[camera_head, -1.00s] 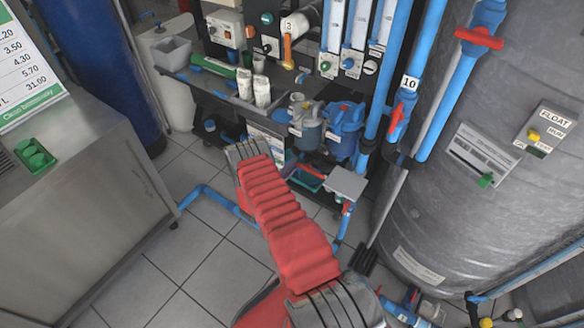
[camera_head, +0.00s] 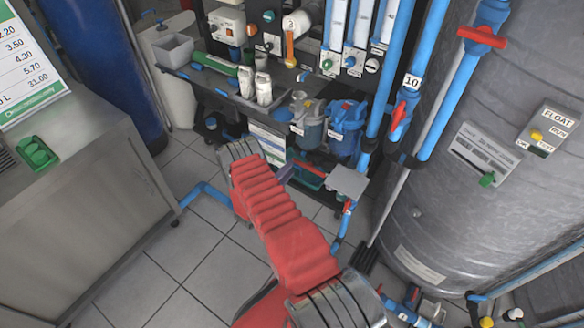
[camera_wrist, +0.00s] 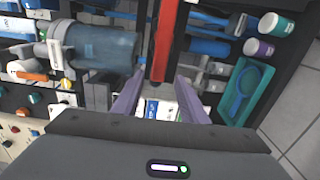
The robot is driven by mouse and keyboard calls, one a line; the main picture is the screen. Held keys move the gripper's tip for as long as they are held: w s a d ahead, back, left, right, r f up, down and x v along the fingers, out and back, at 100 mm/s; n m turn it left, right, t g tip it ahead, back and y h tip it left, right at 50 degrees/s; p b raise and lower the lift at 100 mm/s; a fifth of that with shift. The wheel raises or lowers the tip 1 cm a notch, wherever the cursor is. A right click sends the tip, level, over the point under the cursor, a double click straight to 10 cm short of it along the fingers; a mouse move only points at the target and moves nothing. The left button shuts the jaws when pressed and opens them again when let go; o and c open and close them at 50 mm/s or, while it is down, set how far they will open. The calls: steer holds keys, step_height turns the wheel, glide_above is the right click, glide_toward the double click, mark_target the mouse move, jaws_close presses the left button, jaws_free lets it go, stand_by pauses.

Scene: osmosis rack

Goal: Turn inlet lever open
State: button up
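A long red lever-like bar (camera_wrist: 163,40) runs down from the top of the wrist view, its near end between my fingertips. I take it as the inlet lever; no label on it is readable. My gripper (camera_wrist: 159,80) is open, one purple finger on each side of the bar, with visible gaps and no grip on it. In the head view my gripper (camera_head: 285,171) shows only partly behind my red arm, low in front of the black rack. The red bar (camera_head: 308,169) shows just right of it. Contact cannot be told.
A grey plate (camera_head: 348,181) and blue pipes with red valve levers (camera_head: 398,116) are at the right. A teal tray (camera_wrist: 243,90) with a blue tool lies at the right.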

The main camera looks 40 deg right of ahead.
steer(key=v, duration=1)
steer(key=shift+a, duration=0.15)
